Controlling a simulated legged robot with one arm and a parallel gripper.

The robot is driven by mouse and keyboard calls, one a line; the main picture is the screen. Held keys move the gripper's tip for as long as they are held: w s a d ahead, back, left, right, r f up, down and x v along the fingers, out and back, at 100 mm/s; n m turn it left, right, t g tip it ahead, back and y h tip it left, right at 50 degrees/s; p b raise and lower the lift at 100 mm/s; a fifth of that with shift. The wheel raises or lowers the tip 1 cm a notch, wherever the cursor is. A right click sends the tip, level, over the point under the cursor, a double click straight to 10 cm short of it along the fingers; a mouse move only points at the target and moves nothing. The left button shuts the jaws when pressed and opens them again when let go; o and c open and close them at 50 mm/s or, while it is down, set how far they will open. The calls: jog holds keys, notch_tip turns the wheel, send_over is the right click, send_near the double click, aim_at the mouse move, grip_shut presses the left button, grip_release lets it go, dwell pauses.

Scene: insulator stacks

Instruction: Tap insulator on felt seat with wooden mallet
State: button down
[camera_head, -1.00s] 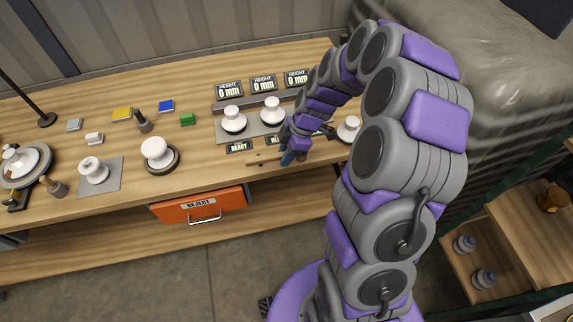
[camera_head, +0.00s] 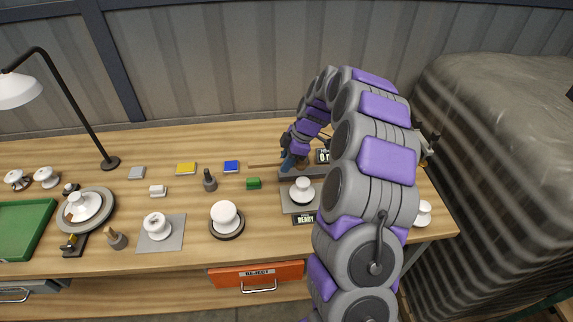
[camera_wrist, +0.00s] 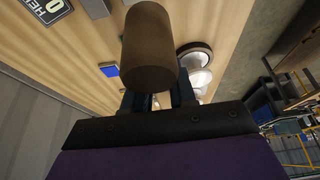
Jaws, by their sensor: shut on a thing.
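My gripper (camera_head: 289,162) is at the back of the bench by the height displays, partly hidden by my arm. In the wrist view its fingers (camera_wrist: 158,100) are shut on the wooden mallet, whose brown cylindrical head (camera_wrist: 150,48) fills the centre. The mallet's thin handle (camera_head: 264,165) points left in the head view. A white insulator (camera_head: 225,214) stands upright on a dark round seat (camera_head: 227,234), left of and nearer than the gripper. Another insulator (camera_head: 157,226) sits on a grey square mat (camera_head: 176,239). I cannot tell which support is felt.
A white insulator (camera_head: 302,190) stands on the grey plate (camera_head: 294,208) below my gripper. Green (camera_head: 254,184), blue (camera_head: 231,167) and yellow (camera_head: 186,169) blocks and a dark peg (camera_head: 210,181) lie nearby. A lamp (camera_head: 75,110) rises at left. The orange reject drawer (camera_head: 257,275) is below.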

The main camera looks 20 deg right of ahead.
jog(key=shift+f, duration=0.2)
jog(key=f, duration=0.1)
jog(key=d+f, duration=0.1)
jog(key=f, duration=0.1)
jog(key=d+f, duration=0.1)
jog(key=f, duration=0.1)
jog(key=shift+f+b, duration=0.25)
jog(key=shift+b, duration=0.05)
jog(key=shift+a+r+b, duration=0.2)
jog(key=shift+r+b, duration=0.05)
jog(key=shift+r, duration=0.6)
jog(key=shift+a+r+b, duration=0.15)
jog(key=shift+r+b, duration=0.05)
jog(key=shift+r, duration=0.6)
jog(key=shift+a+r+b, duration=0.2)
jog(key=shift+r+b, duration=0.05)
jog(key=shift+r, duration=0.6)
jog(key=shift+d, duration=0.1)
